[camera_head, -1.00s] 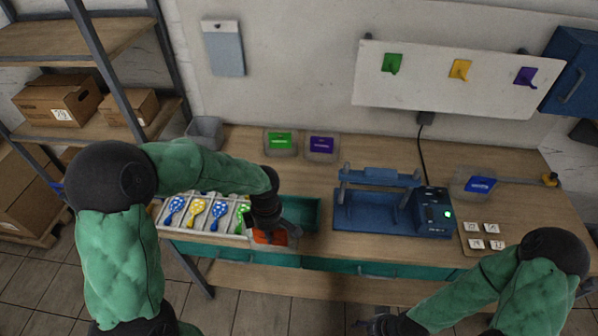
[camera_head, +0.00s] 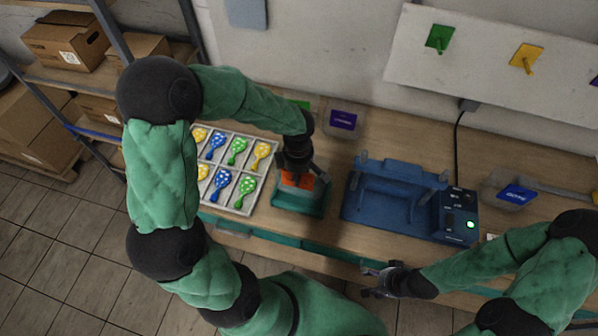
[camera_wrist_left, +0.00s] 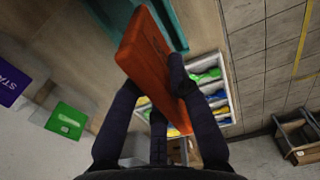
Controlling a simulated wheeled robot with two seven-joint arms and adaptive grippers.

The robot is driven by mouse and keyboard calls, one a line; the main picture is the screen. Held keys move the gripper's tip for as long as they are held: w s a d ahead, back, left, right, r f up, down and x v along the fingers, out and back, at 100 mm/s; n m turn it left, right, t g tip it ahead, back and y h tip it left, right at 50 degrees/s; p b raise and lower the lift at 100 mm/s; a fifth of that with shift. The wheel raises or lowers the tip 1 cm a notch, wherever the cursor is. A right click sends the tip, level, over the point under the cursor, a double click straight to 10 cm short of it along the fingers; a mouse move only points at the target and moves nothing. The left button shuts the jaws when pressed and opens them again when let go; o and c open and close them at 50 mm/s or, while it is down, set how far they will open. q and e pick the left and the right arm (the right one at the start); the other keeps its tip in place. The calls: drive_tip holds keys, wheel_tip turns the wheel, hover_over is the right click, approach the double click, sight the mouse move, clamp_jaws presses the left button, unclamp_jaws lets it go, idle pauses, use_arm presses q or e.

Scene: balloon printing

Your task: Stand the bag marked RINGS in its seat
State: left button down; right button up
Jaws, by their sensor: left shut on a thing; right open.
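My left gripper (camera_head: 299,172) is shut on an orange bag (camera_head: 297,180), a flat slab with dark marking that I cannot read. The bag also shows in the left wrist view (camera_wrist_left: 150,68), gripped between the dark fingers. In the head view it appears over the teal tray (camera_head: 318,203) at the table's front edge. I cannot tell whether it touches the tray, and the gripper hides part of both. My right gripper (camera_head: 378,282) is open and empty in front of the table edge.
A divided white tray (camera_head: 241,207) of spotted balloons stands left of the teal tray. A blue press (camera_head: 388,195) stands to the right. Clear bins hold a purple bag (camera_head: 343,121) and a blue bag (camera_head: 517,194). A green bag (camera_wrist_left: 67,121) lies near the purple one.

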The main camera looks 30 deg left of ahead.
sight(298, 189)
use_arm(q)
drive_tip(key=shift+f+b, duration=0.8)
drive_tip(key=shift+f, duration=0.95)
drive_tip(key=shift+f+b, duration=0.65)
drive_tip(key=shift+f, duration=1.25)
drive_tip(key=shift+f+b, duration=0.6)
drive_tip(key=shift+b, duration=0.4)
drive_tip(key=c, duration=1.1)
unclamp_jaws()
drive_tip(key=s+r+p, duration=0.3)
drive_tip(key=r, duration=0.4)
drive_tip(key=shift+d, duration=0.35)
